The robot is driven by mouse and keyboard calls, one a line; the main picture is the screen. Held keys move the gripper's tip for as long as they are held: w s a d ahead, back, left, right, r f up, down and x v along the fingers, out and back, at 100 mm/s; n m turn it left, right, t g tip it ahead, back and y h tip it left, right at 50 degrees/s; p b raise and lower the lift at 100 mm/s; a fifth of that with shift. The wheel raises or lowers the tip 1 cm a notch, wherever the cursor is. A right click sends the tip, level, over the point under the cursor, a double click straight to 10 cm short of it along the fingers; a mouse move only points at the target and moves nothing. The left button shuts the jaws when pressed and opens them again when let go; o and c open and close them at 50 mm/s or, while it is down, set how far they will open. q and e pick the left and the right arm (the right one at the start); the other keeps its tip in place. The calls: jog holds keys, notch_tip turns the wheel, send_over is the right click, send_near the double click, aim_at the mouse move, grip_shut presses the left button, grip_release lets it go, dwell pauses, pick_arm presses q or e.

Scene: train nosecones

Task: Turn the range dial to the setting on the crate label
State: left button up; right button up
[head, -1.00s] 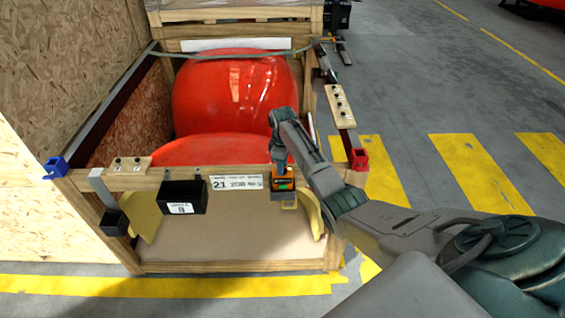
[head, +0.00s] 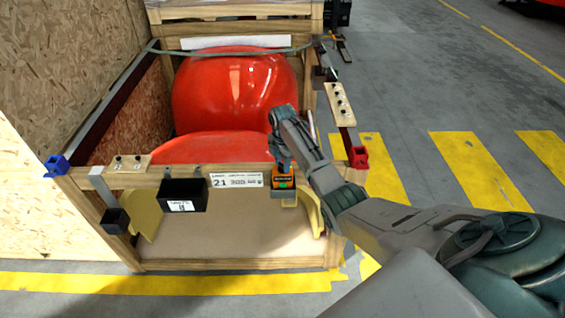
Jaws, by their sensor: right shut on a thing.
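The wooden crate (head: 240,265) stands open at the front with red nosecones (head: 235,95) inside. A white crate label (head: 237,180) is fixed on its front rail; I can read "21" at its left, and the rest is too small. Right of the label is a small orange and black device (head: 284,182) with a green display. My right gripper (head: 281,166) is at the top of this device, shut on a part there, likely the range dial. The dial itself is hidden by the gripper. My left gripper is not in view.
A black box with a white tag (head: 181,196) hangs on the front rail, with a smaller dark block (head: 115,221) on a bracket to its left. A blue clamp (head: 56,167) and a red clamp (head: 358,157) sit at the corners. Floor at right is open.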

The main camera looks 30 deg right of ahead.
aim_at(282, 165)
jog(key=shift+n, duration=1.1)
jog(key=o, duration=1)
notch_tip(282, 165, up, 11)
jog(key=b, duration=0.4)
jog(key=shift+f, duration=0.1)
